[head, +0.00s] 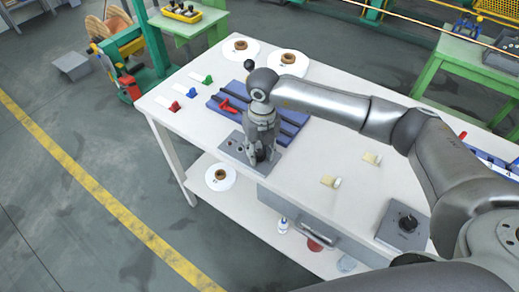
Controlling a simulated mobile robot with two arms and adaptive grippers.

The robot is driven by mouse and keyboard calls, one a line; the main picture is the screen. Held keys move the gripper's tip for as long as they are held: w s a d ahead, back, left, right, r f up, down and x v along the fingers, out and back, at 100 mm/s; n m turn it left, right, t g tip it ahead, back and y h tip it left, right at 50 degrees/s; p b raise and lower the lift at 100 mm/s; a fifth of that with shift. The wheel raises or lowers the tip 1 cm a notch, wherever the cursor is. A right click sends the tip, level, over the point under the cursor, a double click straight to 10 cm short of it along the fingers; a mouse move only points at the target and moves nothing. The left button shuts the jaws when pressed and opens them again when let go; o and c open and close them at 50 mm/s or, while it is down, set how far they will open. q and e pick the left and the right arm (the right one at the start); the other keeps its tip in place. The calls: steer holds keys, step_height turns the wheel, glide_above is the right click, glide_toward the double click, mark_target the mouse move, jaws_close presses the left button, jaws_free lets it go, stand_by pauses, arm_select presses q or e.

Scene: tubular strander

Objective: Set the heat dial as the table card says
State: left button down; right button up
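My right gripper (260,158) points down over a grey plate (232,144) near the front edge of the white table (330,140). Its fingertips are close to the plate's surface, and the fingers hide whatever lies between them. I cannot tell whether they touch or grip a knob there. A second grey plate with a round black dial (407,223) sits at the right front of the table; its marks are too small to read. I cannot tell which plate bears the heat dial. No readable table card shows. My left gripper is not in view.
A blue grooved block (292,129) with a red handle (228,106) lies behind the gripper. White discs with brown cores (240,46) stand at the back. Small coloured clips (174,106) lie at left, two cream pieces (331,182) at right. A drawer (310,222) hangs below.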

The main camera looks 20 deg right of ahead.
steer(key=c, duration=0.6)
steer(key=shift+o, duration=0.2)
steer(key=shift+m, duration=0.4)
steer(key=shift+m+b, duration=0.4)
steer(key=shift+m, duration=0.2)
steer(key=m+b, duration=0.1)
steer(key=m, duration=0.2)
steer(key=shift+m, duration=0.3)
steer(key=m, duration=0.3)
steer(key=shift+m+b, duration=0.4)
steer(key=shift+m, duration=1.2)
